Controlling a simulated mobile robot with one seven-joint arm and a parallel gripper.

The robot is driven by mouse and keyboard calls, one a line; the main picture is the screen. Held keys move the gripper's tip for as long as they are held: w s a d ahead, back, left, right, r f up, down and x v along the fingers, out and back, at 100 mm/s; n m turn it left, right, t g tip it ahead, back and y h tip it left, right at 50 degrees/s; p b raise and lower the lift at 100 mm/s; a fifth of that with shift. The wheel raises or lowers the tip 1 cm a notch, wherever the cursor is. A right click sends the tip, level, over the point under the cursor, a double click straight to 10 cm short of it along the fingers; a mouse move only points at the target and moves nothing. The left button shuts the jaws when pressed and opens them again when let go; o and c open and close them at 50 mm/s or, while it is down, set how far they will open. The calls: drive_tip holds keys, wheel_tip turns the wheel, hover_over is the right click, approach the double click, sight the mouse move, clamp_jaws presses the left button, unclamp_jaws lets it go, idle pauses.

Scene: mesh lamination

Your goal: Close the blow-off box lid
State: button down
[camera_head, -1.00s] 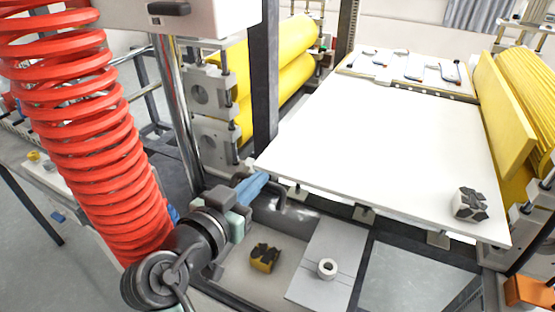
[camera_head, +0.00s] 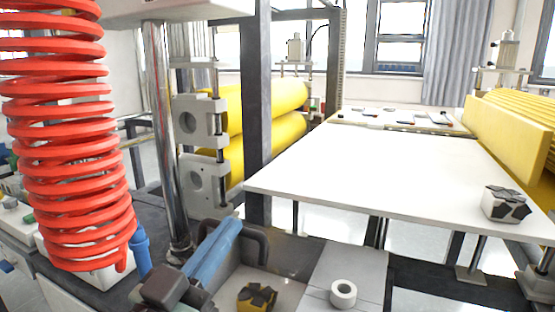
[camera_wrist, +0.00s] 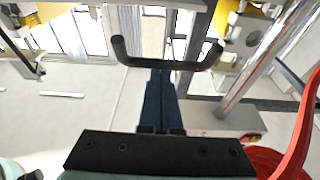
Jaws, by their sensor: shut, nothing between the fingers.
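The blow-off box appears to be the grey open-topped box (camera_head: 228,283) at the lower middle of the head view. A black U-shaped handle (camera_head: 262,243) stands at its back edge and is plain in the wrist view (camera_wrist: 168,64). The lid itself is hard to make out; it seems to be raised at the handle. My gripper (camera_head: 234,224) has its slim blue fingers shut and empty. Their tips lie close to the handle bar, in the middle of the wrist view (camera_wrist: 160,74). I cannot tell whether they touch it.
A yellow-and-black block (camera_head: 257,298) sits in the box. A grey panel with a white ring (camera_head: 343,293) lies right of it. A white table (camera_head: 370,165) with a patterned cube (camera_head: 506,204) stands beyond. A dark post (camera_head: 257,100) and red coil (camera_head: 70,150) flank the arm.

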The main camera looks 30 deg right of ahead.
sight(224, 265)
drive_tip(key=shift+t+h, duration=0.6)
drive_tip(key=shift+h, duration=0.2)
drive_tip(key=f+b, duration=0.1)
drive_tip(key=b, duration=0.2)
drive_tip(key=f+b, duration=0.2)
drive_tip(key=b, duration=0.1)
drive_tip(key=s+a+f+b, duration=0.1)
drive_tip(key=b, duration=0.2)
drive_tip(key=shift+a+f, duration=0.1)
drive_tip(key=shift+f, duration=0.25)
drive_tip(key=f+b, duration=0.1)
drive_tip(key=b, duration=0.2)
drive_tip(key=h+b, duration=0.1)
drive_tip(key=b, duration=0.2)
drive_tip(key=shift+s+a+f+t, duration=0.2)
drive_tip(key=shift+a+f+t, duration=0.05)
drive_tip(key=shift+f+t, duration=0.15)
drive_tip(key=shift+b, duration=0.3)
